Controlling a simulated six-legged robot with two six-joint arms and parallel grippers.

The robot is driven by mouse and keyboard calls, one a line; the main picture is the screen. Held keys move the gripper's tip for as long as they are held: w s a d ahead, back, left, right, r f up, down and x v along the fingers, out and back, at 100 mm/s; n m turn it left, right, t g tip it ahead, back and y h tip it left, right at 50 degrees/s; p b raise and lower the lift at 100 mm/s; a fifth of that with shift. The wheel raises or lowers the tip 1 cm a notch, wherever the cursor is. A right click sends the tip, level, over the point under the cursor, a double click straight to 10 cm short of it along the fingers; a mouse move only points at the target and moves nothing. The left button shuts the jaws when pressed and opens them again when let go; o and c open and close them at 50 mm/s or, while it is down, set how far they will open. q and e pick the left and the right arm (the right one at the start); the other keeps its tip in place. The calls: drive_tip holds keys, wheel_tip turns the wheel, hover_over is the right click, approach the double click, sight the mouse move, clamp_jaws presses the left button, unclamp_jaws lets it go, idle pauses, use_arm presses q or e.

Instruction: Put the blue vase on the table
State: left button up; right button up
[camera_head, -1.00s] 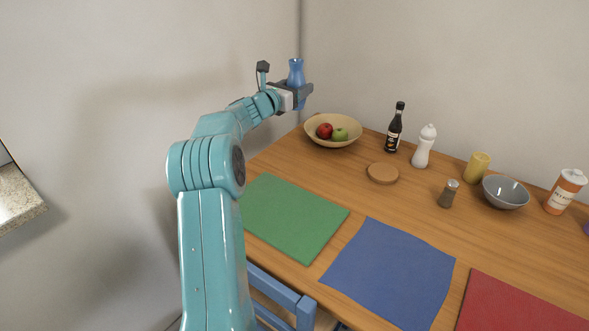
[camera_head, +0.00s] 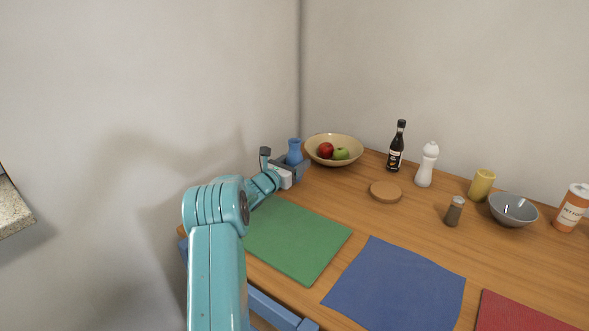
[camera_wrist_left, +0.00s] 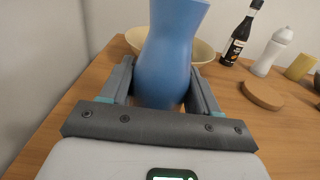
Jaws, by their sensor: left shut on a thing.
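The blue vase (camera_head: 294,152) is upright in my left gripper (camera_head: 291,168), near the table's far left corner. In the left wrist view the vase (camera_wrist_left: 168,55) stands between the two dark fingers of the gripper (camera_wrist_left: 163,88), which are shut on it. Its lower part is partly hidden by the gripper in the head view, and I cannot tell whether its base touches the wood. The wooden table (camera_head: 350,210) stretches away to the right. My right gripper is not in view.
A bowl with apples (camera_head: 318,158) is just right of the vase. A dark bottle (camera_head: 396,148), white shaker (camera_head: 427,165), cork coaster (camera_head: 386,191) and grey bowl (camera_head: 512,212) stand farther right. Green (camera_head: 300,240) and blue (camera_head: 395,285) mats lie in front.

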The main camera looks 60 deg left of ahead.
use_arm(q)
drive_tip(key=shift+f, duration=0.75)
drive_tip(key=shift+r, duration=0.1)
drive_tip(key=shift+f, duration=0.2)
drive_tip(key=o, duration=1.3)
drive_tip(key=shift+r, duration=0.1)
